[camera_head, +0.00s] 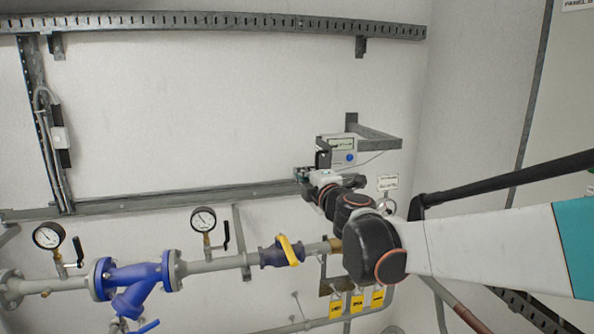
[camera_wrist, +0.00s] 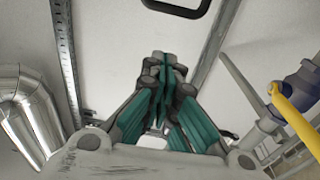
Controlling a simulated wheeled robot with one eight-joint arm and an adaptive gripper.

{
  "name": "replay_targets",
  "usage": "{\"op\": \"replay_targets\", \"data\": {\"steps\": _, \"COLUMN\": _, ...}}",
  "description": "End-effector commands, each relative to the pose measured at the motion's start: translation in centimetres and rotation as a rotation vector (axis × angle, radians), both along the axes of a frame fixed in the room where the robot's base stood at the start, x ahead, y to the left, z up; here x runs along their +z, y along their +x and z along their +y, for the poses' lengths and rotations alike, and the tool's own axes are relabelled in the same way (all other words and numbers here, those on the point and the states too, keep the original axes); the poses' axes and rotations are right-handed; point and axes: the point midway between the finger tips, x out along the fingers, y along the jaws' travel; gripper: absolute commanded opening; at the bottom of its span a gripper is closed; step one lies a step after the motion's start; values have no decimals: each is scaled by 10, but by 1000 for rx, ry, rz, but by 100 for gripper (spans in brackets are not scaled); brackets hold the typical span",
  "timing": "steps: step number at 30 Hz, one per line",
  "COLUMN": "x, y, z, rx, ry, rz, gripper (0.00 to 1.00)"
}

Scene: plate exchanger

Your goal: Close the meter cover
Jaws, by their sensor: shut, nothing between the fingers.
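The meter (camera_head: 341,143) is a small grey-white box with a display at its top and a round blue mark on its front. It is fixed at the wall below a metal bracket. A dark part (camera_head: 322,159) stands at its left side; I cannot tell for sure whether this is the cover. My gripper (camera_head: 303,178) is shut and empty, just below and left of the meter. In the wrist view my gripper's green-padded fingers (camera_wrist: 163,62) are together. A black rounded frame (camera_wrist: 176,6) shows beyond the fingertips, cut off by the top edge; I cannot tell what it belongs to.
A metal rail (camera_head: 150,202) runs along the wall behind my gripper. Below are a pipe with a blue strainer (camera_head: 135,278), pressure gauges (camera_head: 203,219) and a yellow-handled valve (camera_head: 290,249). Yellow tags (camera_head: 357,302) hang under my arm. The wall left of the meter is bare.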

Motion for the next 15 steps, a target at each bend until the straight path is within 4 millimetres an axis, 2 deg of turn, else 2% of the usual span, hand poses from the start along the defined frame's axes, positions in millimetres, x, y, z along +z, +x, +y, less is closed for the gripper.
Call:
{"op": "replay_targets", "data": {"steps": 12, "x": 3, "y": 69, "z": 19, "rx": 0, "ry": 1, "rz": 0, "gripper": 0}}
{"op": "replay_targets", "data": {"steps": 14, "x": 3, "y": 78, "z": 22, "rx": 0, "ry": 1, "rz": 0, "gripper": 0}}
{"op": "replay_targets", "data": {"steps": 15, "x": 3, "y": 76, "z": 15, "rx": -3, "ry": 1, "rz": 0, "gripper": 0}}
